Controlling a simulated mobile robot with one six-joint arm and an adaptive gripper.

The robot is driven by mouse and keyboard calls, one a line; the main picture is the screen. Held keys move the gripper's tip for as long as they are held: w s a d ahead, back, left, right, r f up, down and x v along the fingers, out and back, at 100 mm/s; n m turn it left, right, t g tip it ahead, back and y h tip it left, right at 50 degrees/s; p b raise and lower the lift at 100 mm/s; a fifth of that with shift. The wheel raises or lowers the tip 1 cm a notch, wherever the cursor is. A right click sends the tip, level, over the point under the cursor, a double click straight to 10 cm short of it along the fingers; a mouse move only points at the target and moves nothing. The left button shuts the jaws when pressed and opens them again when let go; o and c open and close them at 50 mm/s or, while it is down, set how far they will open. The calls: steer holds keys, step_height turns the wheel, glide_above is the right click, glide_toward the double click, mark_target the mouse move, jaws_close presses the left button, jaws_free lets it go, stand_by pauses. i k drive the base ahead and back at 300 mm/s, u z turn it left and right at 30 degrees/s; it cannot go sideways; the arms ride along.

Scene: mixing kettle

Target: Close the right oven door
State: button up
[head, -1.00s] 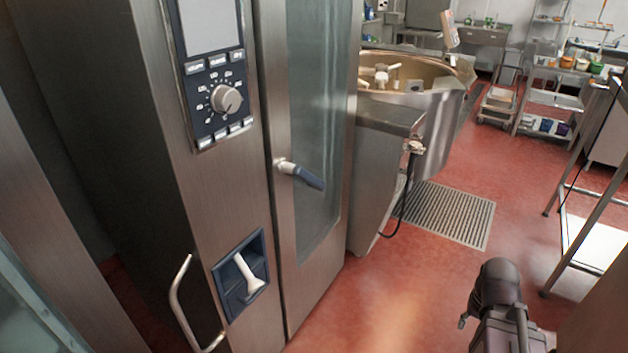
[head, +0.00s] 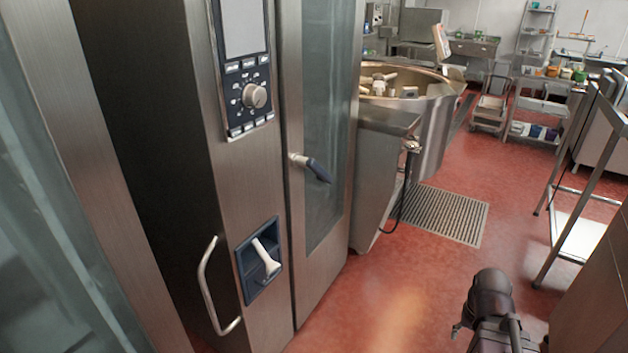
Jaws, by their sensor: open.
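The oven with a control panel (head: 250,70) stands left of centre in the head view. Its tall glass door (head: 330,110) carries a dark blue lever handle (head: 317,169) on a light stub. The door looks about flush with the panel column, but I cannot tell whether it is latched. A second glass panel in a steel frame (head: 110,200) stands close at the left edge; I cannot tell which oven it belongs to. My gripper (head: 488,305) is dark, at the bottom right, over the floor and apart from the oven. Its fingers are mostly hidden; it is open and holds nothing visible.
A round steel kettle (head: 425,112) stands beyond the oven, with a floor grate (head: 443,214) before it. A steel rack (head: 570,215) and a cabinet (head: 597,290) stand at the right. Red floor (head: 390,300) is clear between oven and gripper. A bar handle (head: 212,285) juts out low.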

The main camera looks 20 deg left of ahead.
mark_target(313, 270)
steer(key=u, duration=0.05)
steer(key=k, duration=0.2)
steer(key=z, duration=0.2)
steer(key=i, duration=1.45)
steer(key=u, duration=0.5)
